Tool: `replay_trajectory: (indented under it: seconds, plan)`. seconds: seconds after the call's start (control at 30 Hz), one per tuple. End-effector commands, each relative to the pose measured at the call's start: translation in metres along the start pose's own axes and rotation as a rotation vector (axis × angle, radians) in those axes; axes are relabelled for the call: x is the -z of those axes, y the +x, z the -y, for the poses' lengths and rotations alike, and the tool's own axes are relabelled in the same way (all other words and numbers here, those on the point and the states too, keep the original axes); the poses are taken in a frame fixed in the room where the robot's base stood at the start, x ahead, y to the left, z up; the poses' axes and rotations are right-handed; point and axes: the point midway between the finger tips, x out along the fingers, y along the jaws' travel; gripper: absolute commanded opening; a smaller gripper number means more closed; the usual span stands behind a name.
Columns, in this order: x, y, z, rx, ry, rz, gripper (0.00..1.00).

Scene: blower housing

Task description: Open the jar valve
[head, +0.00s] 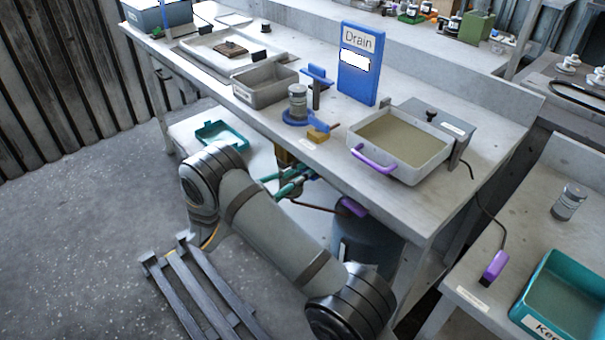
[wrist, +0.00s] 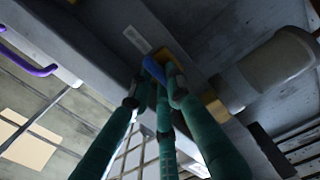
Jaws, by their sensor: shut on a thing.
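My gripper (head: 295,180) has teal fingers and reaches under the front edge of the workbench in the head view. In the wrist view my gripper (wrist: 154,90) is shut on a small blue lever (wrist: 154,68), beside a yellow-brown block (wrist: 180,62) under the bench. The lever seems to be the jar valve's handle; its valve body is mostly hidden by the fingers. In the head view a brown block (head: 283,157) hangs under the bench above the fingers. A grey jar (head: 298,100) stands upright on a blue round base (head: 295,119) on the bench above.
A blue Drain sign (head: 358,65), a grey bin (head: 265,87) and a tub with a purple handle (head: 402,135) stand on the bench (head: 350,180). A teal tray (head: 222,133) lies on the lower shelf. A dark drum (head: 365,245) stands under the bench.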

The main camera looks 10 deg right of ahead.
Motion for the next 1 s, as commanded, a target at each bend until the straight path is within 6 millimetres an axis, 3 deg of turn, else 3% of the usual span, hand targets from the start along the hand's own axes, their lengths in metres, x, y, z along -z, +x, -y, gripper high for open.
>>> replay_trajectory:
  seconds: [0.47, 1.0]
  plan:
    - [0.0007, -0.0004, -0.002, 0.0, -0.147, 0.0, 0.0]
    - [0.003, -0.0005, -0.0011, 0.0, -0.643, -0.001, 0.0]
